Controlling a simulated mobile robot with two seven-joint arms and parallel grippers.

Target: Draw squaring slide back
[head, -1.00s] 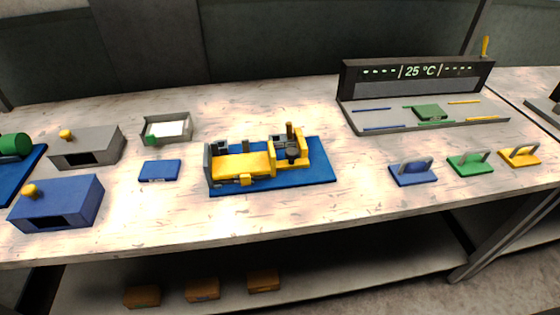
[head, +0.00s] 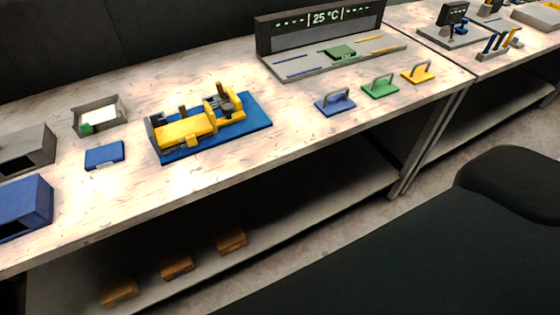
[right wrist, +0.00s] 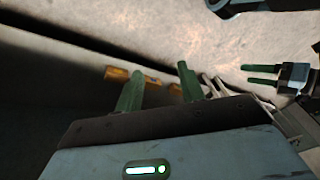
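A yellow fixture (head: 185,130) with grey and dark parts stands on a blue base plate (head: 243,125) on the bench. It has a low yellow block on the left and an upright yellow part with a dark knob on the right. I cannot tell for certain which part is the squaring slide. Neither gripper is in the head view. In the right wrist view my right gripper (right wrist: 160,82) has its two green fingers apart, with nothing between them. My left gripper (right wrist: 262,75) shows at the right edge there, its two green fingers apart and empty.
A display rack (head: 330,60) stands behind blue (head: 335,104), green (head: 380,88) and yellow (head: 419,73) handled pieces. A grey tray (head: 118,103) and blue pad (head: 104,155) lie left of the fixture. Brown blocks (head: 177,266) lie on the lower shelf. Bare bench lies before the fixture.

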